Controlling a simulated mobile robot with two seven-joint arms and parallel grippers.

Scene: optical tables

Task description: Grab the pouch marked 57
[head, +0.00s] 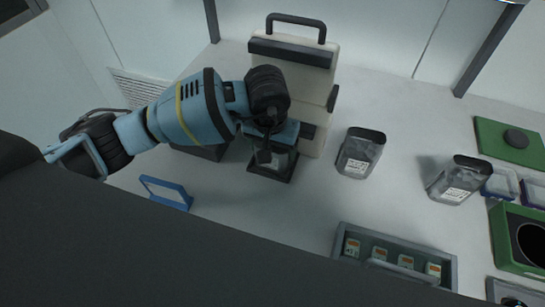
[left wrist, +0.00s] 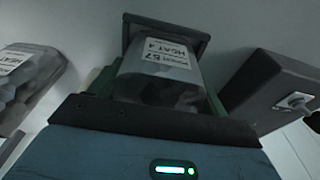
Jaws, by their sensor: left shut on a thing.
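The pouch marked 57 (left wrist: 158,75) is a dark, see-through pouch with a white label, in the middle of the left wrist view. In the head view the pouch (head: 281,160) is partly hidden under my left gripper (head: 268,143). The left gripper is shut on it from above. The pouch stands at a dark square base (head: 271,172), in front of a cream machine; I cannot tell if it touches the base. My right gripper is not in view.
Two similar pouches stand to the right, one nearer (head: 360,153) and one farther (head: 460,180). A cream machine (head: 292,75) rises behind the gripper. A grey tray (head: 341,240) holds small labelled items. A blue frame (head: 166,192) lies at left.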

